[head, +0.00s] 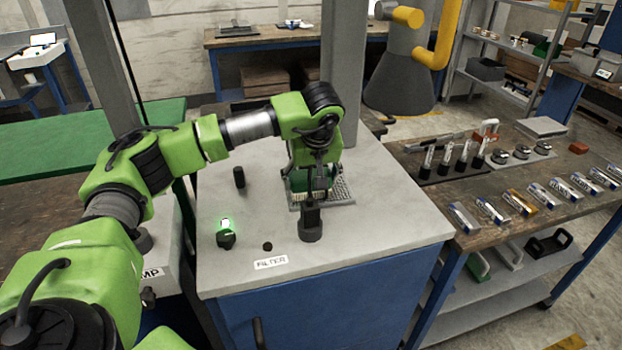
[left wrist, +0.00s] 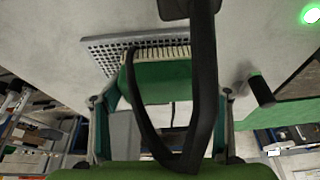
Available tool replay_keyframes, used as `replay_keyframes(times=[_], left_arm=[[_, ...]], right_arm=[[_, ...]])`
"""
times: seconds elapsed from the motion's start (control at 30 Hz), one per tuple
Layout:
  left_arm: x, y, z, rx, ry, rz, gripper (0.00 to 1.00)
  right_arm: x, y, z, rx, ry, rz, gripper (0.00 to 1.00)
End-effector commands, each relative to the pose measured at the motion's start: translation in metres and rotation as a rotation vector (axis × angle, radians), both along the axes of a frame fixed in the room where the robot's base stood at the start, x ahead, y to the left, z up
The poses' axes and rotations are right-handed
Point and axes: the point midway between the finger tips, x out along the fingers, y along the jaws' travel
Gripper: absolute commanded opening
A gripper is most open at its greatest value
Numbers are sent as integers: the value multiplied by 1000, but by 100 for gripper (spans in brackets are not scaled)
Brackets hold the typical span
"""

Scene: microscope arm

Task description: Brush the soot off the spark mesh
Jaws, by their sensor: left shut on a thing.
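The spark mesh (head: 343,191) is a grey perforated plate lying on the pale cabinet top; it also shows in the left wrist view (left wrist: 101,50). My left gripper (head: 312,181) is above the mesh, shut on a green brush (head: 298,184). In the left wrist view the brush (left wrist: 165,84) sits between the fingers, with its row of pale bristles over the edge of the mesh. I cannot tell whether the bristles touch it. No soot can be made out. The gripper and brush hide part of the mesh. My right gripper is not in view.
A black post (head: 311,222) stands close in front of the mesh. A black peg (head: 239,177) and a green-lit lamp (head: 225,226) are to the left. A FILTER label (head: 271,262) marks the front. The wooden bench (head: 420,205) at right holds several small items.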

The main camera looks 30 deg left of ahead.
Motion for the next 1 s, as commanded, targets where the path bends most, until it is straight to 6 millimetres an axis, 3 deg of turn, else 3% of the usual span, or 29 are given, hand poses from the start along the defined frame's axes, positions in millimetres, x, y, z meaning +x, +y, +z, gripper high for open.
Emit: replay_keyframes(times=[0.37,1.0], left_arm=[[0,0,-4,0,0,0,52],[7,-7,-6,-1,-1,0,52]], right_arm=[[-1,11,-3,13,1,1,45],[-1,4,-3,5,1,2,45]])
